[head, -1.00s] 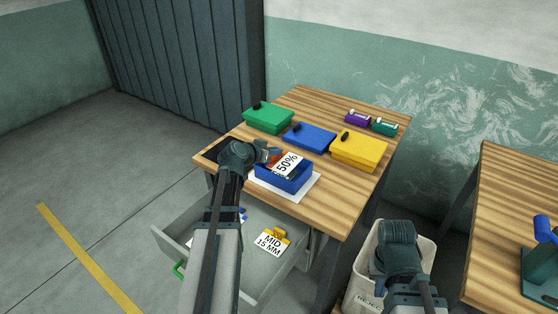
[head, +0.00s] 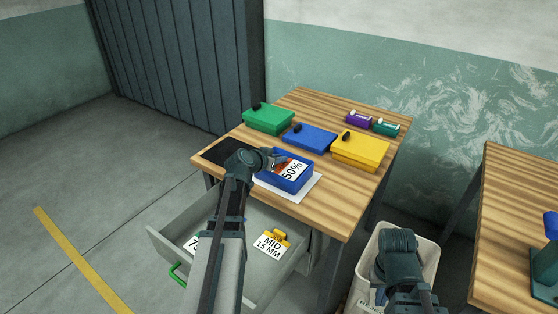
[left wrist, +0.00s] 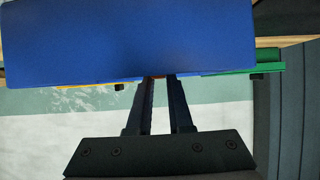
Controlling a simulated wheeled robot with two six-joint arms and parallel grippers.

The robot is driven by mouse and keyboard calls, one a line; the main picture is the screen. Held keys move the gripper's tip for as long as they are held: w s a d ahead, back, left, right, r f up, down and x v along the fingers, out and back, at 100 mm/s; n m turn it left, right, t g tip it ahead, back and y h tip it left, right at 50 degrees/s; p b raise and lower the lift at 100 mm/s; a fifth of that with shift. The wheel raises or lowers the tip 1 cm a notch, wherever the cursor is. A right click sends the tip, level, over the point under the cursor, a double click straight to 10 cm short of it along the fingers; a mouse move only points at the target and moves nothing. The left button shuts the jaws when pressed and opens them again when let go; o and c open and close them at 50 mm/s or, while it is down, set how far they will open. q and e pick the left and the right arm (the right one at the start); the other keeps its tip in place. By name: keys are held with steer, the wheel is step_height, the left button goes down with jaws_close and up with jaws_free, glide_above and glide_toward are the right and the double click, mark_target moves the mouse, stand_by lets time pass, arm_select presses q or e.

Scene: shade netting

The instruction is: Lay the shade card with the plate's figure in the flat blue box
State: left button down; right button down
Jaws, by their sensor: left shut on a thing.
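The white shade card (head: 292,171) reads "50%" and has an orange-red tab. It lies slanted in or just over the open flat blue box (head: 289,186), and I cannot tell whether it touches the bottom. My left gripper (head: 279,160) is shut on the card's tab at the box's left rim. In the left wrist view, the fingers (left wrist: 159,84) point up to a bit of orange, and a broad blue surface fills the top. The right arm shows over the bin, its gripper hidden. No plate figure is readable.
Green (head: 268,120), blue (head: 309,137) and yellow (head: 359,147) lidded boxes stand behind the open box. An open drawer (head: 292,267) below holds a "MID 15 MM" card (head: 269,244) and another partly hidden card. A pale bin (head: 423,246) stands right of the table.

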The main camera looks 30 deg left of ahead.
arm_select(q)
steer(key=shift+f+b, duration=0.6)
steer(key=shift+f, duration=0.05)
steer(key=c, duration=0.8)
jaws_free()
steer(key=shift+c, duration=0.2)
steer(key=shift+r+p, duration=1)
steer(key=shift+r, duration=0.05)
steer(key=p+v, duration=0.5)
steer(key=v, duration=0.6)
steer(key=shift+s+f, duration=0.2)
steer(key=shift+s, duration=0.25)
steer(key=shift+s+a, duration=0.1)
